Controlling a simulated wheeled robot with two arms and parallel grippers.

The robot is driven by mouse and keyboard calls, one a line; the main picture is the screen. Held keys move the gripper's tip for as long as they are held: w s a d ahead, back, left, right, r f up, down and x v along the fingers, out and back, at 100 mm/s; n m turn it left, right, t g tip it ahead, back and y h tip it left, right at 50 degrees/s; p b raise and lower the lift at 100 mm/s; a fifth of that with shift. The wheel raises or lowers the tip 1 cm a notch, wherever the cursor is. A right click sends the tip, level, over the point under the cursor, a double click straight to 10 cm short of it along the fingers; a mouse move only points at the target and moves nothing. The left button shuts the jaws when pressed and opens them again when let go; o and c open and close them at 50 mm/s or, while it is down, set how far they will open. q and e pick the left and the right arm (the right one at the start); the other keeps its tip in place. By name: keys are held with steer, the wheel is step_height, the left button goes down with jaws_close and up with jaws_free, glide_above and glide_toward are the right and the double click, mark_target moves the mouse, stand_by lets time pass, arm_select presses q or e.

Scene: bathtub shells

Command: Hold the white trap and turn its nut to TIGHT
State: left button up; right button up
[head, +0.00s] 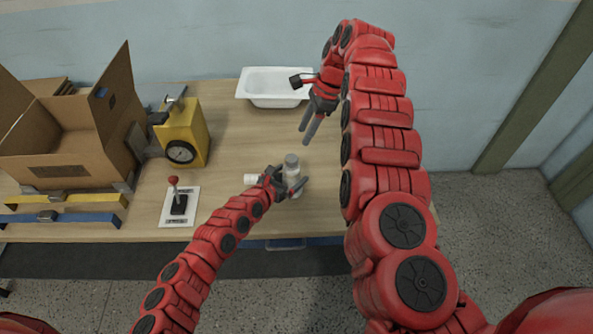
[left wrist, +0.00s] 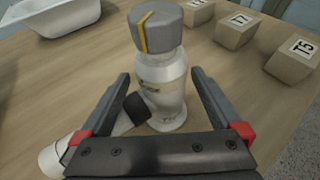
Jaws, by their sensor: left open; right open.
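The white trap (head: 293,173) stands upright on the wooden table near its front edge. Its grey nut (left wrist: 156,28) is on top and carries a yellow line; the nut also shows in the head view (head: 291,159). A white side pipe (left wrist: 88,142) with a dark collar runs to the lower left, partly hidden by my left gripper. My left gripper (left wrist: 161,78) is open, with a finger on each side of the trap's body; contact cannot be told. My right gripper (head: 307,136) is open and empty, above the table behind the trap. No TIGHT mark is readable.
A white bathtub shell (head: 270,82) lies at the back. A yellow gauge box (head: 183,132), a red-knobbed lever (head: 178,200) and an open cardboard box (head: 65,140) stand to the left. Several labelled blocks, such as T5 (left wrist: 293,62), show at right in the wrist view.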

mark_target(297, 171)
arm_select(q)
steer(key=shift+w+d, duration=0.4)
steer(key=shift+x, duration=0.8)
steer(key=shift+w+d+f, duration=0.25)
steer(key=shift+d+f, duration=0.1)
